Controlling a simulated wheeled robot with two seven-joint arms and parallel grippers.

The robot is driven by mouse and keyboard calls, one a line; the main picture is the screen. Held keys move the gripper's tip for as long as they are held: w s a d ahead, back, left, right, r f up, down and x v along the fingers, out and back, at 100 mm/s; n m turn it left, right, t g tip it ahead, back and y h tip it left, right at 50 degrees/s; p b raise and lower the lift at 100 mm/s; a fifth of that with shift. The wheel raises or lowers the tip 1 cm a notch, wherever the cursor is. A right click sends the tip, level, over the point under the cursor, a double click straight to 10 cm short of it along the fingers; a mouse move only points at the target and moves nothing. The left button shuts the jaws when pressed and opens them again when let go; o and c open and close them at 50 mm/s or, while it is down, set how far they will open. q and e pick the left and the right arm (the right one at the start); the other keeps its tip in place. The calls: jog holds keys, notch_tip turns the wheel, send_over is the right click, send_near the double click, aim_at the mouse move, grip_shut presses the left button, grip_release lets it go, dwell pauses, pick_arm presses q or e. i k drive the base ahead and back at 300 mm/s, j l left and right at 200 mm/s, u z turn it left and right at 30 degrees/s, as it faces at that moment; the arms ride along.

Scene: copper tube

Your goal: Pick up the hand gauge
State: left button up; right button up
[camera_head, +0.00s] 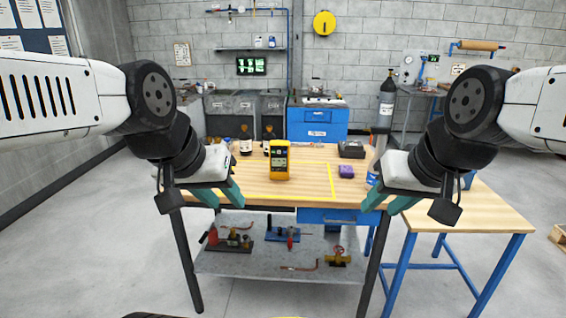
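The hand gauge looks to be the yellow handheld meter (280,160) with a dark screen, standing upright on the wooden workbench (250,188) left of its middle. My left gripper (225,196) is in front of the bench's left part, left of the meter and apart from it. My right gripper (382,200) is in front of the bench's right part, well right of the meter. Both grippers have green fingers that appear spread, with nothing seen between them.
A yellow taped outline (331,180) marks the bench top. A purple box (346,171), a dark case (351,149) and small bottles (245,147) stand on it. A lower shelf (265,265) holds pipe fittings. A lower side table (480,215) adjoins at right.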

aim_at(278, 164)
jog(key=i+j, duration=0.3)
jog(key=i, duration=0.25)
jog(key=i+j, duration=0.3)
jog(key=i, duration=0.45)
jog(key=z, duration=1.5)
jog(key=k+j+z, duration=0.1)
jog(key=k+j, duration=0.2)
jog(key=j, duration=0.15)
jog(key=k+j, duration=0.3)
jog(key=j, duration=0.2)
jog(key=k+j+z, duration=0.15)
jog(key=k+j, duration=0.15)
jog(key=j, duration=0.15)
